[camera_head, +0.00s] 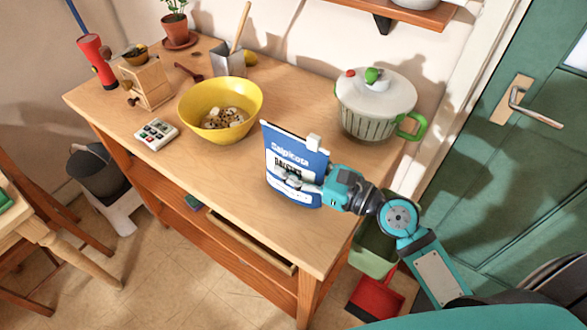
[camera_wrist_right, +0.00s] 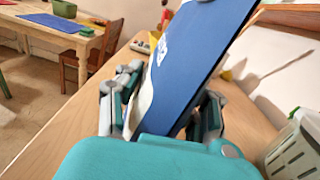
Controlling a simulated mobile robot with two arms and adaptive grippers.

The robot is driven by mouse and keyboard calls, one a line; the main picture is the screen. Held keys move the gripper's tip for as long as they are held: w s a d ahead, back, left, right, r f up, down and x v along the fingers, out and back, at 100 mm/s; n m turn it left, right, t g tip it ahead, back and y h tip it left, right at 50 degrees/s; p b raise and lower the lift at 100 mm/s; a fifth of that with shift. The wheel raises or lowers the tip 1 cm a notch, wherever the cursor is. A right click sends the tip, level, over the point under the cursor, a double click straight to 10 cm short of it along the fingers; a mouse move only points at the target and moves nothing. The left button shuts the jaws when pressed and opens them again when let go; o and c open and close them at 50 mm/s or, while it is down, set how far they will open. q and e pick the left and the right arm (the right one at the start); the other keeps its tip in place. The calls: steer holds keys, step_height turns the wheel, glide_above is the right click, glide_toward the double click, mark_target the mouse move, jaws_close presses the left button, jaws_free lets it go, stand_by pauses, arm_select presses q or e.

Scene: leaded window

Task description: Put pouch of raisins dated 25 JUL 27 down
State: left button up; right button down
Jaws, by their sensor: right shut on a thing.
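The pouch of raisins (camera_head: 293,160) is blue and white with "Salpicota" printed on it and a white clip at its top edge. My right gripper (camera_head: 322,187) is shut on its lower right side. The pouch is upright, slightly tilted, at the front right of the wooden counter (camera_head: 225,180); I cannot tell whether its bottom touches the top. In the right wrist view the pouch (camera_wrist_right: 200,60) stands between the fingers (camera_wrist_right: 160,105). No date is readable. My left gripper is not in view.
A yellow bowl (camera_head: 246,96) holding pale pieces stands left of the pouch. A lidded pot (camera_head: 372,108) with green handles stands behind right. The counter's front middle is clear.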

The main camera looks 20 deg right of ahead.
steer(key=shift+f, duration=0.4)
steer(key=shift+f, duration=0.1)
steer(key=c, duration=0.8)
jaws_free()
steer(key=b+v, duration=0.2)
steer(key=v, duration=0.3)
steer(key=b+v, duration=0.2)
steer(key=v, duration=0.3)
steer(key=shift+s+d+f, duration=0.2)
steer(key=shift+s+d, duration=0.05)
steer(key=shift+s, duration=0.05)
steer(key=shift+s+d+r+b, duration=0.25)
steer(key=shift+s+d+b, duration=0.1)
steer(key=shift+s, duration=0.1)
